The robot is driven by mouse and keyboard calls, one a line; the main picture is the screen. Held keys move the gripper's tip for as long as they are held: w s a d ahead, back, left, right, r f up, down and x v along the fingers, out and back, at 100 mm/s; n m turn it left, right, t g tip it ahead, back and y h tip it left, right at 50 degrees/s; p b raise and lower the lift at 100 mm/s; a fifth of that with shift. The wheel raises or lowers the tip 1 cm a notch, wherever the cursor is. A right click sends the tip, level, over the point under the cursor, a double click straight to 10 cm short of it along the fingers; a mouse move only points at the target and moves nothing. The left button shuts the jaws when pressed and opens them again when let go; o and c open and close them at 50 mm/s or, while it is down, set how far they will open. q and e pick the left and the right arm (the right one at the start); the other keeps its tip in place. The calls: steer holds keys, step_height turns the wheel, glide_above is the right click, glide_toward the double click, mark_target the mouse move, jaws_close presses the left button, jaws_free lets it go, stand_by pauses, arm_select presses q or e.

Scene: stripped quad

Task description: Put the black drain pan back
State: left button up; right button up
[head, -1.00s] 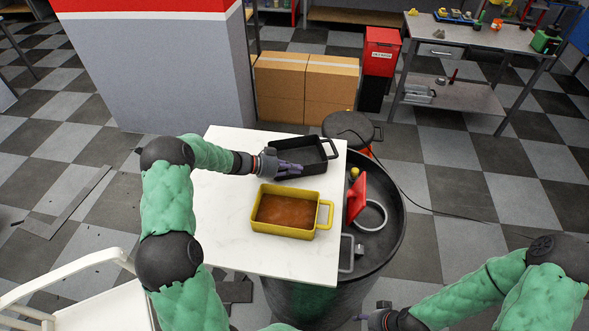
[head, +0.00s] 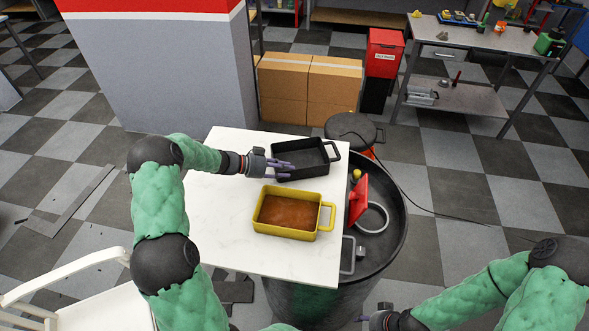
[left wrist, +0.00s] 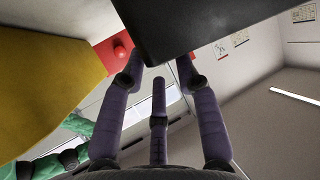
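The black drain pan (head: 316,168) is an empty rectangular tray with a loop handle at its right end. It is at the back of the white tabletop (head: 215,220). My left gripper (head: 288,169) is at the pan's left end, with its purple fingers spread apart. In the left wrist view the dark pan (left wrist: 200,25) fills the top, just past the spread fingertips (left wrist: 160,75). Whether a finger touches it I cannot tell. My right gripper (head: 366,318) is at the bottom edge, small and partly hidden, away from the pan.
A yellow pan (head: 327,222) with brown liquid stands in front of the black pan, close to my left gripper. A dark round drum (head: 385,253) with a red part (head: 358,200) and a grey ring (head: 374,215) is at the right. A white chair (head: 90,308) stands lower left.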

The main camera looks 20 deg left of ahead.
arm_select(q)
steer(key=v, duration=0.7)
steer(key=shift+p, duration=0.3)
stand_by(0.9)
